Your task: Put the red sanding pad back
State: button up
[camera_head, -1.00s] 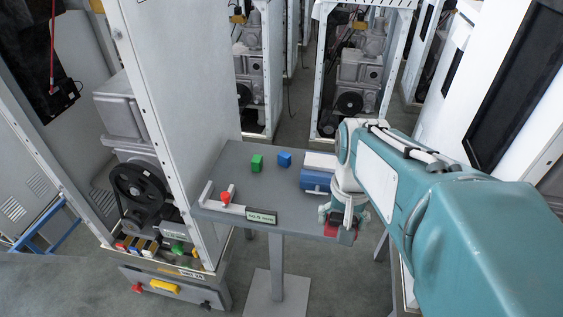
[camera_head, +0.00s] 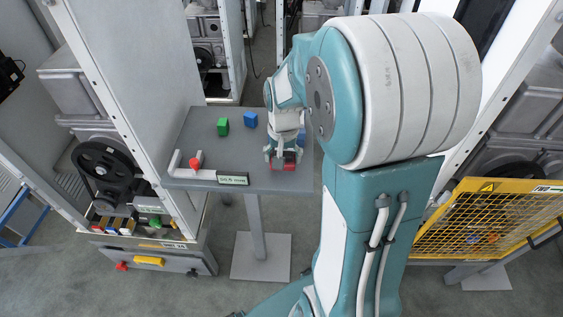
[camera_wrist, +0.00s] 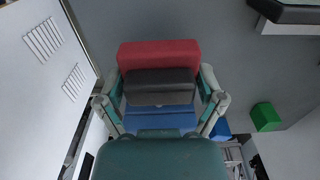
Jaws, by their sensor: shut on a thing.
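The red sanding pad (camera_head: 290,163) is in my gripper (camera_head: 283,160), over the right front part of the grey table (camera_head: 258,180). In the wrist view, the red pad (camera_wrist: 160,53) spans the space between the two fingers, with a dark grey block-like part (camera_wrist: 160,87) in front of it. My gripper (camera_wrist: 160,98) is shut on the pad. A blue surface (camera_wrist: 160,118) shows below the dark part; I cannot tell whether it touches the pad. Whether the pad touches the table is unclear.
A green block (camera_head: 223,126) and a blue block (camera_head: 250,119) stand at the back of the table. A white angled bracket with a red knob (camera_head: 196,160) and a dark label (camera_head: 233,178) lies at the front left. A yellow mesh guard (camera_head: 490,220) stands right.

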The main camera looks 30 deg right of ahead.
jog(key=shift+f, duration=1.6)
jog(key=shift+f, duration=0.15)
jog(key=o, duration=0.8)
